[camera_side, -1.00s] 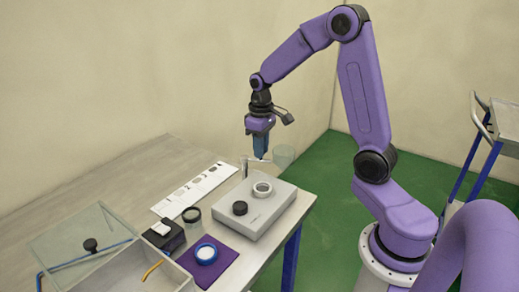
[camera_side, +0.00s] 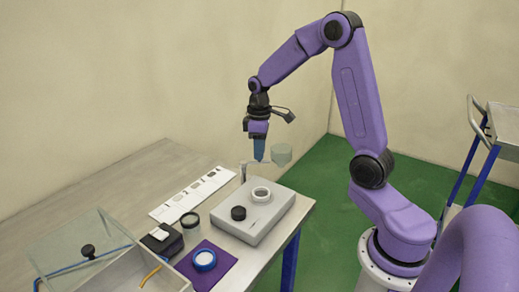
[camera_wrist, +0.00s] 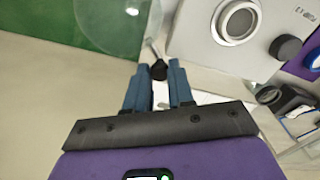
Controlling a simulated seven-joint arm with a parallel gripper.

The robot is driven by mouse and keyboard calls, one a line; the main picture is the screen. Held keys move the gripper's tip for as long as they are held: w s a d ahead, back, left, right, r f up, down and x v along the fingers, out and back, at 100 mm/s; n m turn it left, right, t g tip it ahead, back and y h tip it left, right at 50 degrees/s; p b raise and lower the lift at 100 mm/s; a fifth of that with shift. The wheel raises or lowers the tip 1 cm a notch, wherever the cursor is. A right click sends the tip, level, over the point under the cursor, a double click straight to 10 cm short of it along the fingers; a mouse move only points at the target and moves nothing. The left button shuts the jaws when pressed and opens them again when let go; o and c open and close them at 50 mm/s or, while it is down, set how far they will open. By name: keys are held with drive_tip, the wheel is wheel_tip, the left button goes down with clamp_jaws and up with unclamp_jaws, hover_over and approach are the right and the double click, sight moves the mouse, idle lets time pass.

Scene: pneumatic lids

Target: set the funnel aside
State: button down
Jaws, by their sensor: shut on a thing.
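The clear funnel (camera_side: 281,154) is a see-through cup hanging in the air beyond the back right corner of the grey instrument block (camera_side: 278,213). My gripper (camera_side: 259,158) is shut on the funnel's thin arm, and the cup stands out to its right. In the wrist view the blue fingers (camera_wrist: 157,72) close around a dark piece on that arm. The funnel's round rim (camera_wrist: 112,18) shows at the top left, over green floor. The block's open light ring (camera_side: 261,194) has nothing over it.
A thin upright post (camera_side: 243,172) stands at the block's back edge. A black knob (camera_side: 238,213) sits on the block. A white marked strip (camera_side: 190,195), a dark jar (camera_side: 190,221), a blue ring (camera_side: 204,259) on a purple mat and a glass-lidded box (camera_side: 88,252) lie left.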

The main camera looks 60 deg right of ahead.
drive_tip(key=shift+w, duration=0.1)
drive_tip(key=c, duration=1)
unclamp_jaws()
wheel_tip(320, 180, up, 18)
drive_tip(key=shift+f, duration=0.25)
